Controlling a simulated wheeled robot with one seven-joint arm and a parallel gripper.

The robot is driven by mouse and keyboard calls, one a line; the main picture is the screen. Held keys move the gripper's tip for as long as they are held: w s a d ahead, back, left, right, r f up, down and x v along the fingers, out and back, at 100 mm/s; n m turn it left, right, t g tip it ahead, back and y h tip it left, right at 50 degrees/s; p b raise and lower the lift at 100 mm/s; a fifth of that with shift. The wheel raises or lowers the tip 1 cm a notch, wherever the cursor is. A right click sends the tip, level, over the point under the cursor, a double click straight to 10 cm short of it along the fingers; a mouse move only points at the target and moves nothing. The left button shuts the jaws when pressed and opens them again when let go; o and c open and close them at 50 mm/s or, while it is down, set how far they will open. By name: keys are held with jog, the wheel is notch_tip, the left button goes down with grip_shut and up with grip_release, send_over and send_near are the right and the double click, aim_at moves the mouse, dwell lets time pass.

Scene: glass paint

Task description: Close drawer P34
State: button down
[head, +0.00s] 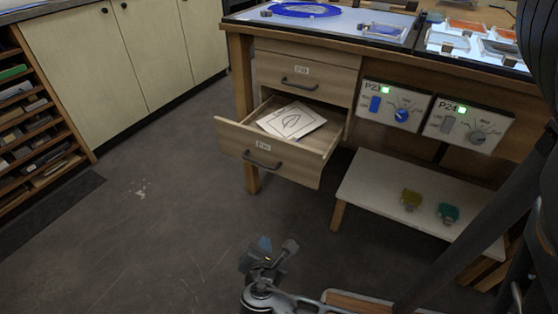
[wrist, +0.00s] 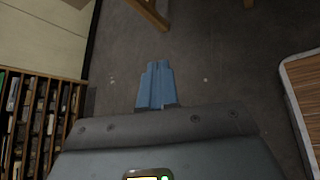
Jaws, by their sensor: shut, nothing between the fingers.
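The lower drawer (head: 240,148) under the workbench stands pulled out in the head view. Its small front label seems to read P34, though it is blurred. It has a dark bar handle (head: 262,160) and holds white sheets (head: 291,121) with a line drawing. My gripper (head: 265,243) is low in front of the drawer, apart from it, over the floor. In the wrist view its blue fingers (wrist: 156,84) are together with nothing between them. The drawer is not clearly visible in the wrist view.
The upper drawer (head: 322,76) is shut. Two control boxes, a left one (head: 394,105) and a right one (head: 468,124), hang beside the drawers. A low white shelf (head: 372,190) stands right of the open drawer. The floor (head: 150,215) in front and left is clear.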

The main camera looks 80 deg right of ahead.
jog(key=w+d+r+g+h, duration=0.3)
jog(key=w+d+r+h, duration=0.1)
jog(key=d, duration=0.1)
jog(key=g+h+b, duration=0.1)
jog(key=g+h, duration=0.1)
jog(key=g, duration=0.3)
send_near(285, 150)
jog(key=b+x, duration=0.1)
jog(key=x, duration=0.6)
jog(key=shift+w+f, duration=0.1)
jog(key=shift+f, duration=0.1)
jog(key=shift+d, duration=0.1)
jog(key=shift+d, duration=0.25)
jog(key=b+x, duration=0.2)
jog(key=x, duration=2.2)
jog(key=shift+d+r+b, duration=0.2)
jog(key=shift+d+b, duration=0.1)
jog(key=shift+b, duration=0.1)
jog(key=shift+d, duration=0.25)
jog(key=shift+d+r, duration=0.2)
